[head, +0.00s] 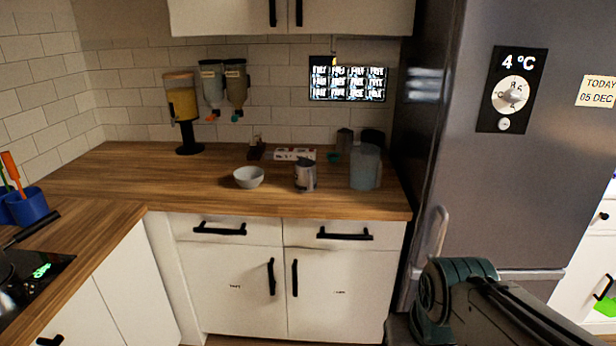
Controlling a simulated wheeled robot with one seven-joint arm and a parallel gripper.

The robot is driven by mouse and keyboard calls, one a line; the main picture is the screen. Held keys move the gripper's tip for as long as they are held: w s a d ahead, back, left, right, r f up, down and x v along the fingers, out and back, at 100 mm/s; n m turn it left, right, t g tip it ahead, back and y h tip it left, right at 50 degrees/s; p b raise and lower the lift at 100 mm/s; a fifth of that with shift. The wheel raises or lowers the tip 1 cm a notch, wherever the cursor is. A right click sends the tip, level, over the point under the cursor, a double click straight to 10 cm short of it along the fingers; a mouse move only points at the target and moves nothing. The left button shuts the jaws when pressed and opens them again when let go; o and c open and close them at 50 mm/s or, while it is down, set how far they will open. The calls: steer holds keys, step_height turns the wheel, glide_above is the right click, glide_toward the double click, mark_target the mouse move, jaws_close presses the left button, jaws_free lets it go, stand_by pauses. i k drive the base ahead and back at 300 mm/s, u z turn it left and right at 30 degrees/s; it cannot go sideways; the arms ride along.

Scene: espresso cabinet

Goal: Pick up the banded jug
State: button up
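Two jug-like vessels stand upright on the wooden counter (210,185), left of the fridge. One is a small grey-and-white vessel (305,177) with a darker top, near the counter's front. The other is a taller, blue-grey translucent pitcher (366,168) to its right, near the counter's right end. Bands are too small to make out clearly, so I cannot tell for certain which is the banded jug. Part of my arm shows at the lower right, in front of the fridge and apart from both vessels. My gripper's fingertips are not in view.
A white bowl (249,177) stands left of the small vessel, with a white box (295,154) behind. The grey fridge (480,180) closes off the counter's right end. The counter's left part is mostly clear.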

mark_target(305, 182)
steer(key=k, duration=0.55)
steer(key=u, duration=0.8)
steer(key=i, duration=1.75)
steer(key=z, duration=1)
steer(key=i, duration=0.75)
steer(key=z, duration=0.9)
